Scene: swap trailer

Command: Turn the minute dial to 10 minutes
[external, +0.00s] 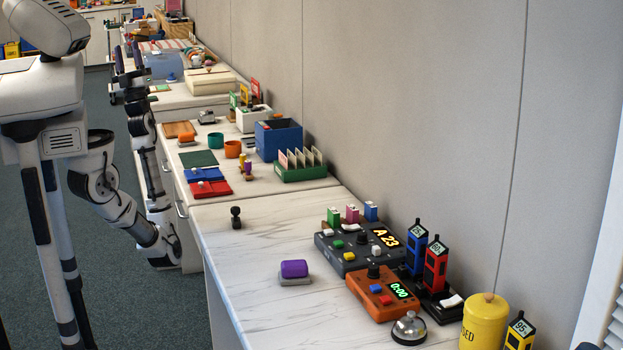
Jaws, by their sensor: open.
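An orange timer box (398,303) lies on the near white counter, its display reading 0:00 in green. A black knob (373,271) stands on its upper left part and looks like the minute dial; its exact pointing is too small to tell. Blue and red buttons sit on the box's face. My gripper (128,58) is raised at the upper left, beside the far counters, with its fingers pointing up. It is open, looks empty and is far from the timer.
A dark grey box (345,250) reading A 23 is right behind the timer. A silver bell (409,329) and yellow canister (483,322) stand in front and to the right. A purple block (294,269) is to the left. The counter's left side is mostly clear.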

